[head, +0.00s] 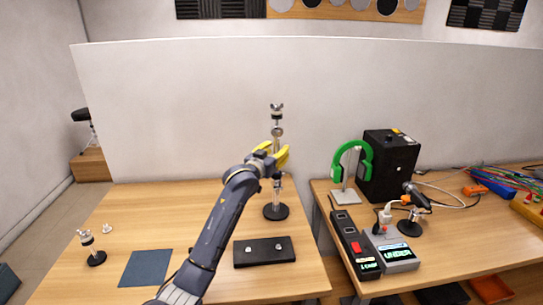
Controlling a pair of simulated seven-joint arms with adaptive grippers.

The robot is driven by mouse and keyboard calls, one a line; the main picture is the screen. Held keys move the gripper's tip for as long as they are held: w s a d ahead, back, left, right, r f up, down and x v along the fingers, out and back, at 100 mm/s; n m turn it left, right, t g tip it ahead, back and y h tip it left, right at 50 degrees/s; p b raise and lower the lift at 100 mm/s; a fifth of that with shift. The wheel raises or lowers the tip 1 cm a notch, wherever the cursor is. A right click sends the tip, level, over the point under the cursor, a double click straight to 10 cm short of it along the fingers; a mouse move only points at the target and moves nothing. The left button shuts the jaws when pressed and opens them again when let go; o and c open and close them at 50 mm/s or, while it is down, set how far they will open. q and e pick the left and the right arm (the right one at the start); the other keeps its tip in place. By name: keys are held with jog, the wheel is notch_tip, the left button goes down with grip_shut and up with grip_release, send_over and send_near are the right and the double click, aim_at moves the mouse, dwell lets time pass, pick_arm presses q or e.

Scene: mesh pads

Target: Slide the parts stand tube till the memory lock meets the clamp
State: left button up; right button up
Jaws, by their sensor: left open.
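The parts stand (276,211) stands upright on the left table, with a round dark base and a slim metal tube. A silver collar or clamp (277,131) sits on the upper tube, below a silver top fitting (277,108). Another light fitting shows lower down, just under the gripper; I cannot tell which piece is the memory lock. My left gripper (277,154) has yellow fingers and is open at the middle of the tube, below the collar. The fingers partly hide the tube, and I cannot tell whether they touch it. My right gripper is not in view.
A blue-grey mat (146,268), a short stand (94,256) and a small white part (107,229) lie left. Green headphones (347,161), a black speaker (389,167) and a microphone (413,205) crowd the right table.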

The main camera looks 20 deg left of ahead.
pick_arm(q)
jog(key=s+a, duration=0.2)
jog(key=s, duration=0.9)
jog(key=shift+s, duration=0.3)
